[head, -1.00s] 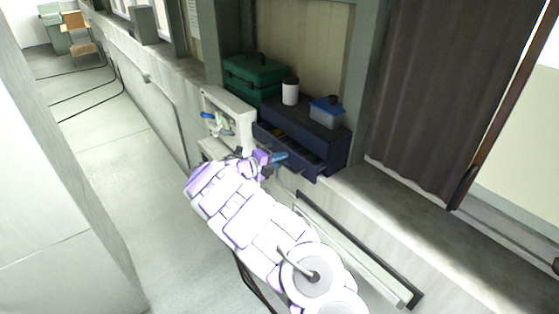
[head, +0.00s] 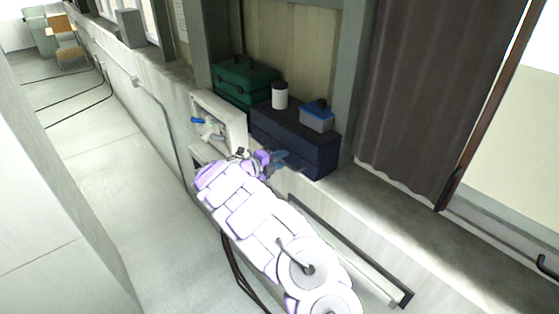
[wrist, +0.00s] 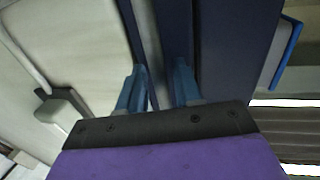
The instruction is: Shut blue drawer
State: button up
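The blue drawer is in the dark navy cabinet (head: 325,152) on the ledge in the head view. Its front looks flush with the cabinet, and no open interior shows. My gripper (head: 279,158) is at the cabinet's lower front, and my arm hides part of the drawer front. In the wrist view my gripper (wrist: 160,82) has its two blue fingers apart, with a grey strip (wrist: 147,35) running between them. Dark blue panels (wrist: 174,30) lie just beyond the fingers. I cannot tell whether the fingertips touch the drawer.
A white bottle (head: 280,96) and a blue-lidded box (head: 318,115) stand on the cabinet. A brown curtain (head: 425,90) hangs to the right.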

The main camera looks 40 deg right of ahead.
jog(key=b+v, duration=0.1)
jog(key=v, duration=1.6)
jog(key=shift+a, duration=0.3)
jog(key=shift+d, duration=0.1)
